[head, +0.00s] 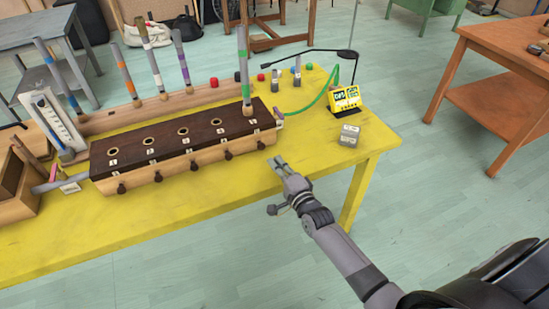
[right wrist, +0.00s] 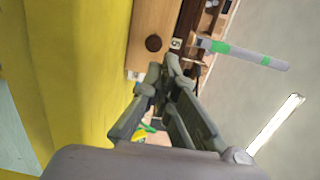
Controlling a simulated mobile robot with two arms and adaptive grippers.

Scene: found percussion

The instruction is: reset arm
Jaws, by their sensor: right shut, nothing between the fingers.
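My right gripper (head: 279,163) is shut and empty. In the head view it is above the front edge of the yellow table (head: 190,213), just right of the dark-topped wooden block. It also shows in the right wrist view (right wrist: 172,65), with the fingertips together near the block's end. The wooden block (head: 130,154) has a row of numbered holes and front knobs. A tube with green bands (head: 243,70) stands upright in its right-hand hole. My left gripper is not in view.
Several colour-banded tubes (head: 147,53) stand in a rack behind the block. A yellow device (head: 345,100) with a green hose and a small grey box (head: 349,135) sit at the table's right end. Another table (head: 505,90) stands at right. The floor between is clear.

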